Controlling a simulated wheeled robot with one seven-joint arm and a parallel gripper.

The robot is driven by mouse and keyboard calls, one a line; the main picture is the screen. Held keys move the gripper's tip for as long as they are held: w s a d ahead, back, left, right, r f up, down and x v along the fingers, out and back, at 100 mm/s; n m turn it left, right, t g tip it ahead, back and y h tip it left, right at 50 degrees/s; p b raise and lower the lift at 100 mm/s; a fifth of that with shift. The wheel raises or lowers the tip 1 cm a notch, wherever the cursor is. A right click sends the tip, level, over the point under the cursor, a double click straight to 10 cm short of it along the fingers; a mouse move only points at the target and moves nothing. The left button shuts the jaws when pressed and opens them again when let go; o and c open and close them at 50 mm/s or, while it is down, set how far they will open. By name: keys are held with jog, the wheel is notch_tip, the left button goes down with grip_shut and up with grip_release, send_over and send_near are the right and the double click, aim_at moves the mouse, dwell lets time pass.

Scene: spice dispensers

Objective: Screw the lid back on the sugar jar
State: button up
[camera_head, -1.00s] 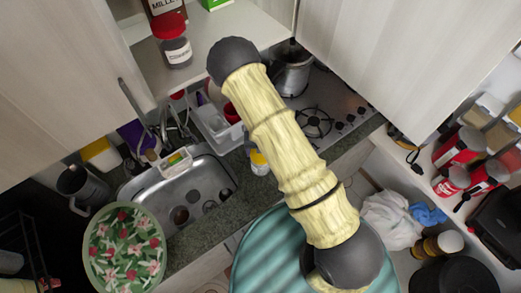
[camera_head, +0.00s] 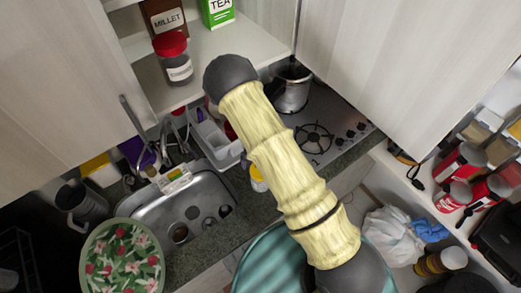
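I cannot pick out a jar marked sugar in this view. A clear jar with a red lid (camera_head: 175,62) stands upright on the open cabinet shelf; its label is too small to read. A small container with a yellow band (camera_head: 258,180) stands on the counter by the sink, partly hidden by my arm. Several red containers (camera_head: 461,163) sit on the shelf at the right. My yellow-sleeved arm crosses the middle of the picture. My gripper does not show, so whether it holds anything is hidden.
A brown MILLET box (camera_head: 164,20) and a green TEA box (camera_head: 217,10) stand in the cabinet (camera_head: 235,48). Below are a steel sink (camera_head: 165,216), a white rack (camera_head: 215,141), a pot (camera_head: 293,92) and a gas hob (camera_head: 335,130). Open cabinet doors flank my arm.

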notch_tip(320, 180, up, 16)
jog(key=b, duration=0.2)
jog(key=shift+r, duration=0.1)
dwell(0.5)
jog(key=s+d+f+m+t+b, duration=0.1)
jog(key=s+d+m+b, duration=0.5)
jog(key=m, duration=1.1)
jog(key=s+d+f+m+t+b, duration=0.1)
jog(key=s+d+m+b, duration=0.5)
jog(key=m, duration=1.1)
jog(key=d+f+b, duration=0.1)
jog(key=b, duration=0.2)
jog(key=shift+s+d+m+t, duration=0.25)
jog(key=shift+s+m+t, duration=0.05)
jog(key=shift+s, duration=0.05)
